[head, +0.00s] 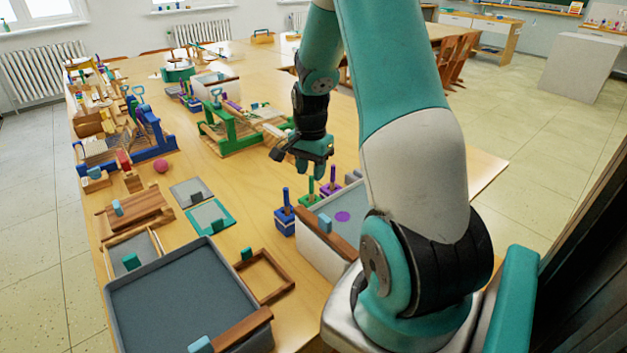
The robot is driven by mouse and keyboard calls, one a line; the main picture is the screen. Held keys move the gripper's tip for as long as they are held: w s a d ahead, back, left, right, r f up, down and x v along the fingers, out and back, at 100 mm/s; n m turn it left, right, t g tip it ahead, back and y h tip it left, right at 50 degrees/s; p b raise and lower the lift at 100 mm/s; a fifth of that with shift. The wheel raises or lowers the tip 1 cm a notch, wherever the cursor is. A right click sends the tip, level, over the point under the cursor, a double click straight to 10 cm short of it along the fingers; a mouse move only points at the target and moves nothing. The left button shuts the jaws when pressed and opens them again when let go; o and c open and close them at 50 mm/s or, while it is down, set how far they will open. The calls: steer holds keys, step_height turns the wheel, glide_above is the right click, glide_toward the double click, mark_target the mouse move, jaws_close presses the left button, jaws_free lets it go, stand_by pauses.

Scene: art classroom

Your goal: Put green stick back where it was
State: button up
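A green stick (311,186) stands upright in a small green block stand (309,199) on the wooden table. The stand is in a short row between a blue stand (285,222) with a blue stick (286,198) and a purple stand (331,189) with a purple stick (333,176). My gripper (314,172) points down close to the top of the green stick. Its fingertips are small and dark here, so I cannot tell whether they touch the stick or how far apart they are.
A white box with a grey top and purple disc (342,217) stands just right of the stands. A large grey tray (180,299) and an empty wooden frame (262,275) lie in front. A green loom (236,128) stands behind. Table around the pink ball (161,166) is partly clear.

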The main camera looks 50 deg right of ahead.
step_height(320, 180, up, 8)
steer(key=f, duration=0.1)
steer(key=a+r+n+y, duration=0.1)
steer(key=a+r+n, duration=0.1)
steer(key=a+n, duration=0.35)
steer(key=a+r+n+t, duration=0.1)
steer(key=a+r+n, duration=0.1)
steer(key=a, duration=0.7)
steer(key=a+r+n+y, duration=0.1)
steer(key=a+r+n, duration=0.25)
steer(key=a, duration=0.35)
steer(key=s+a+r+n+g+y, duration=0.1)
steer(key=s+a+r+n+y, duration=0.1)
steer(key=s+a+n, duration=1.1)
steer(key=s+a, duration=0.2)
steer(key=a, duration=0.1)
steer(key=shift+r, duration=0.1)
